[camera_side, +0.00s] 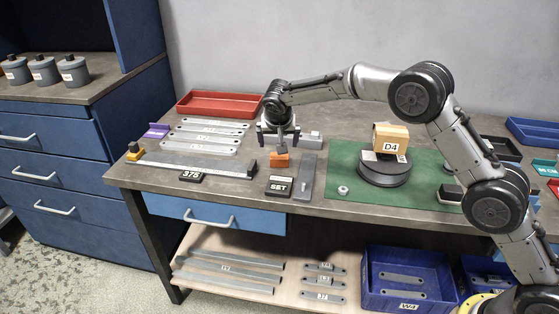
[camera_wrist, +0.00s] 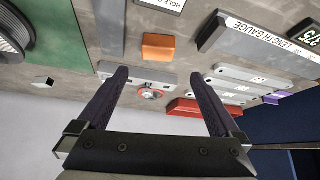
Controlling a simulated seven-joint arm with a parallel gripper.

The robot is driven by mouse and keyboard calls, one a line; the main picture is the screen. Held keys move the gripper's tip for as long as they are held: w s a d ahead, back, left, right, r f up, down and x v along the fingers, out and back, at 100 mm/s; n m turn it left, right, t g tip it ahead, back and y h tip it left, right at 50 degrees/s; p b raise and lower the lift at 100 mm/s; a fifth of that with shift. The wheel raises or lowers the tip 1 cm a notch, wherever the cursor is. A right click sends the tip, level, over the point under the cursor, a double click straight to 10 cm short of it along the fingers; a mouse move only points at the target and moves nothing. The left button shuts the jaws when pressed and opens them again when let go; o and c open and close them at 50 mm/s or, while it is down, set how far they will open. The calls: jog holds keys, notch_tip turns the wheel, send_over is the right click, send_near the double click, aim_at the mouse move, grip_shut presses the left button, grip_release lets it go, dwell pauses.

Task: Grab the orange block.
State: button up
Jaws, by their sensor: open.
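The orange block (camera_side: 280,160) lies on the grey-brown bench top, just behind a small black label plate. My gripper (camera_side: 278,144) is over the bench just above and behind the block, with its fingers pointing down. In the wrist view the orange block (camera_wrist: 158,47) lies beyond the fingertips, roughly centred between them and not between the fingers. There my gripper (camera_wrist: 160,74) is open and empty, its two dark fingers well apart. A grey metal bracket with a round hole shows between the fingertips, below the block in the picture.
A flat grey bar (camera_side: 308,177) lies close to the right of the block. A long length gauge (camera_side: 205,166) lies to the left. Grey strips (camera_side: 200,138) and a red tray (camera_side: 222,104) are behind left. A green mat (camera_side: 343,172) carries a round black stand (camera_side: 384,175) with a D4 box (camera_side: 391,138).

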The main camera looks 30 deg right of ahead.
aim_at(279, 160)
jog(key=x, duration=1.1)
jog(key=shift+d, duration=0.2)
jog(key=shift+c, duration=0.2)
jog(key=c, duration=1.4)
